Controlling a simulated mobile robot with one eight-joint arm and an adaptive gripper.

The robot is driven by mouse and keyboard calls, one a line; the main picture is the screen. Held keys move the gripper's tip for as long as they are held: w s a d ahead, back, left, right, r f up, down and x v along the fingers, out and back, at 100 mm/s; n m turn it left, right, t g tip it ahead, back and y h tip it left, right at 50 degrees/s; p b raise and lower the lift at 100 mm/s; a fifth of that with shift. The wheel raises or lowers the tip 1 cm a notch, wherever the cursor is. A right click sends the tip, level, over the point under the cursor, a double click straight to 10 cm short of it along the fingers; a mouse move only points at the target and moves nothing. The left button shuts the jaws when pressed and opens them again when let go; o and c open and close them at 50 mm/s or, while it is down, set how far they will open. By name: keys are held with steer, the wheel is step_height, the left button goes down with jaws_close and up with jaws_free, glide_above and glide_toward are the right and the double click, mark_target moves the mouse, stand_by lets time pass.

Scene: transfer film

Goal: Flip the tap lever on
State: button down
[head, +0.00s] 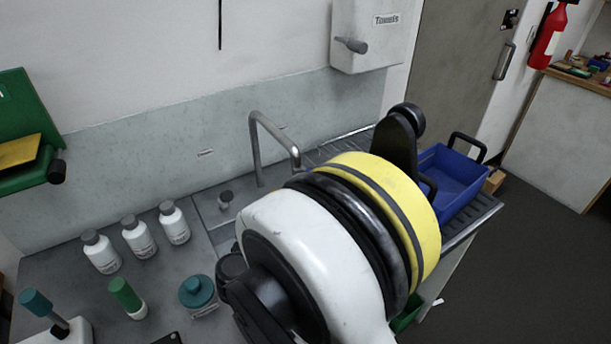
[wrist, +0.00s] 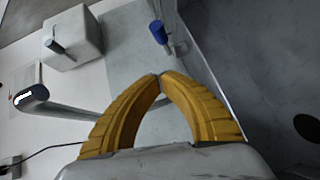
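The tap's bent grey spout (head: 265,140) rises behind the sink in the head view. A small grey knob on a short stem (head: 226,198) stands left of the spout; I cannot tell whether it is the tap lever. In the wrist view, my gripper's ribbed yellow fingers (wrist: 161,77) meet at their tips with nothing visible between them. A grey tube (wrist: 75,112), which may be the spout, passes behind the left finger. A blue-capped part (wrist: 157,32) shows beyond the fingertips; I cannot identify it. In the head view my arm hides the gripper and part of the sink.
White bottles (head: 137,237) stand left of the sink, with a teal-lidded jar (head: 198,292) and green-capped bottle (head: 127,297) nearer. A towel dispenser (head: 370,25) hangs on the wall, also in the wrist view (wrist: 72,38). A blue crate (head: 458,178) sits right of my arm.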

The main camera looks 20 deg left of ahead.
steer(key=b, duration=0.2)
glide_toward(308, 170)
steer(key=w+a, duration=0.3)
steer(key=w, duration=0.1)
steer(key=w+d+b, duration=0.1)
steer(key=w+d, duration=0.1)
steer(key=shift+w+d+f+b, duration=0.1)
steer(key=shift+w+f+b, duration=0.05)
steer(key=shift+f+b, duration=0.2)
steer(key=shift+w, duration=0.1)
